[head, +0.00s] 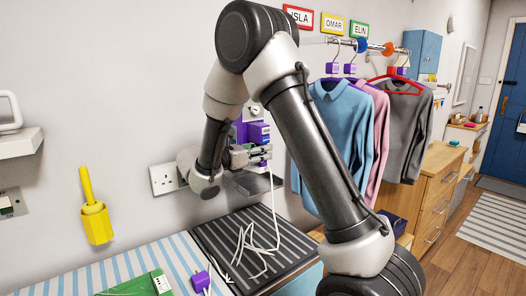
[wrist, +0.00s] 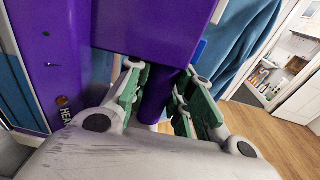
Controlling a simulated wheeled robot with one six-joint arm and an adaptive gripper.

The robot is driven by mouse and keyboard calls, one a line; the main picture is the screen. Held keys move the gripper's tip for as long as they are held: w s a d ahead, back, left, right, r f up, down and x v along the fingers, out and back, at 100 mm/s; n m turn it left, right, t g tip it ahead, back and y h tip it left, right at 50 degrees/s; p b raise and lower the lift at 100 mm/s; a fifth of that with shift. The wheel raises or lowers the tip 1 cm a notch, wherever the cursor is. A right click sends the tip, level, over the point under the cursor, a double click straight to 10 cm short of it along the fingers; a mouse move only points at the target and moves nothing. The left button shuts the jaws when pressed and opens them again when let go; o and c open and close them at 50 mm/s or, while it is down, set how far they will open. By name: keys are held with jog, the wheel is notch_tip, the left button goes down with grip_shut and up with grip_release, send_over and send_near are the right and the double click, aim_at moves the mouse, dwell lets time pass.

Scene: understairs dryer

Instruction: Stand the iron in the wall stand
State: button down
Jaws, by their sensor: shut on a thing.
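The iron (head: 258,132) is purple and upright in front of the wall, with its white cord hanging to the ironing surface. My gripper (head: 262,155) is shut on its handle. In the wrist view the green-padded fingers (wrist: 158,100) close around the round purple handle (wrist: 156,97), and the iron's purple body (wrist: 48,55) with a partly hidden label fills the left. A dark grey wall stand (head: 262,184) sits just below my gripper. My arm hides part of it, and I cannot tell whether the iron touches it.
A dark striped mat (head: 222,232) lies below with loose white cord and a purple plug (head: 200,280). A wall socket (head: 163,180) is left of my wrist. Shirts (head: 345,130) hang close on the right. A yellow holder (head: 97,222) is at left.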

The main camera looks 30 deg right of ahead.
aim_at(257, 170)
jog(key=shift+f, duration=2.6)
jog(key=shift+f, duration=0.5)
jog(key=c, duration=1.2)
grip_release()
jog(key=shift+f, duration=0.1)
jog(key=shift+o, duration=0.2)
jog(key=f+v, duration=0.1)
jog(key=v, duration=1.1)
jog(key=s+d+r+m+g+y, duration=0.3)
jog(key=s+d+r+m+y, duration=0.1)
jog(key=s+d+m, duration=0.3)
jog(key=s+d+r+m+g+y, duration=0.3)
jog(key=s+d+r+m+y, duration=0.15)
jog(key=s+d, duration=0.4)
jog(key=s+a+m+t+y, duration=0.4)
jog(key=s+m+t+y, duration=0.2)
jog(key=s, duration=0.8)
jog(key=m+y, duration=0.2)
jog(key=m, duration=0.1)
jog(key=shift+s+a+r+t, duration=0.15)
jog(key=shift+a+r+t, duration=0.05)
jog(key=shift+r+t, duration=0.1)
